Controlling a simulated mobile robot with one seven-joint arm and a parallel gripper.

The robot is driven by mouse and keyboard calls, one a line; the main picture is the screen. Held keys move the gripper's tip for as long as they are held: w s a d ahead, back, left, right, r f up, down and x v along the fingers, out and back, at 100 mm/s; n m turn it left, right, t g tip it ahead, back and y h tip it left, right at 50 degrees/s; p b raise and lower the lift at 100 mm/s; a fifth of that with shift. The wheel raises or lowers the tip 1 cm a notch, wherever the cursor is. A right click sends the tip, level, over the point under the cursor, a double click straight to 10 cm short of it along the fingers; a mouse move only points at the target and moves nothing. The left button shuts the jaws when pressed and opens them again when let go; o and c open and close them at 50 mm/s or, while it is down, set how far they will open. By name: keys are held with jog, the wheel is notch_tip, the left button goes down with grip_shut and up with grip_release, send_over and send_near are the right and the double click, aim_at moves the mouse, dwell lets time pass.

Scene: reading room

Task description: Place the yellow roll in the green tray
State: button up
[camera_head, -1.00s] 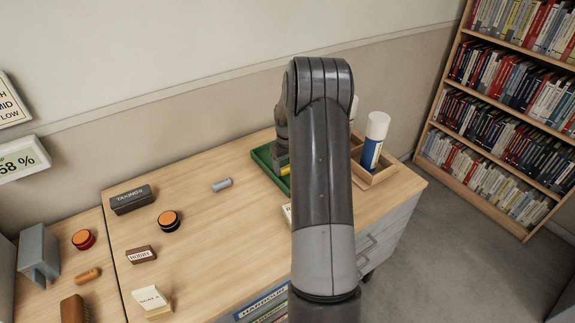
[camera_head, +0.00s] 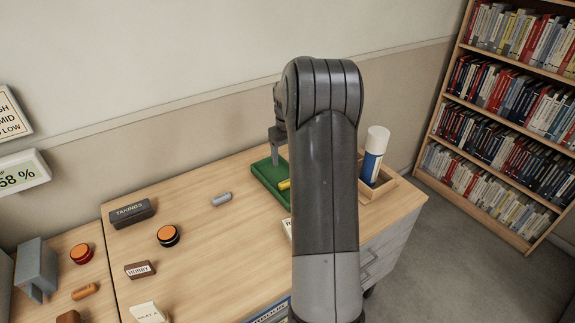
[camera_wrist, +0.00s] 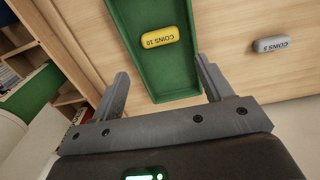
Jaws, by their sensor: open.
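The yellow roll (camera_wrist: 160,37), marked "COINS 10", lies on the floor of the green tray (camera_wrist: 188,85) in the wrist view. In the head view the roll (camera_head: 284,185) shows partly, beside my arm, inside the green tray (camera_head: 268,176). My gripper (camera_wrist: 161,82) is open and empty above the tray's near end, its fingers apart on either side, with the roll beyond the fingertips and not touched. In the head view the gripper (camera_head: 277,150) is raised over the tray, and my arm hides the tray's right part.
A grey roll (camera_wrist: 271,44) marked "COINS 5" lies on the desk beside the tray. A wooden box (camera_head: 385,187) holding a white-and-blue bottle (camera_head: 373,157) stands right of my arm. An orange-topped round item (camera_head: 168,235) and a dark "TAKINGS" case (camera_head: 131,213) lie left. The desk's centre is clear.

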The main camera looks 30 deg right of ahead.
jog(key=s+a+r+t+h, duration=0.1)
jog(key=s+a+r, duration=0.4)
jog(key=a+r, duration=0.3)
jog(key=s+a+r+t, duration=0.1)
jog(key=s+a+r, duration=0.4)
jog(key=a+r, duration=0.3)
jog(key=s+a+t, duration=0.1)
jog(key=s+a, duration=0.5)
jog(key=s, duration=0.4)
jog(key=s+a+t+y, duration=0.1)
jog(key=s+a+t, duration=0.1)
jog(key=s+a, duration=0.5)
jog(key=s, duration=0.3)
jog(key=shift+s+t, duration=0.3)
jog(key=shift+s, duration=0.1)
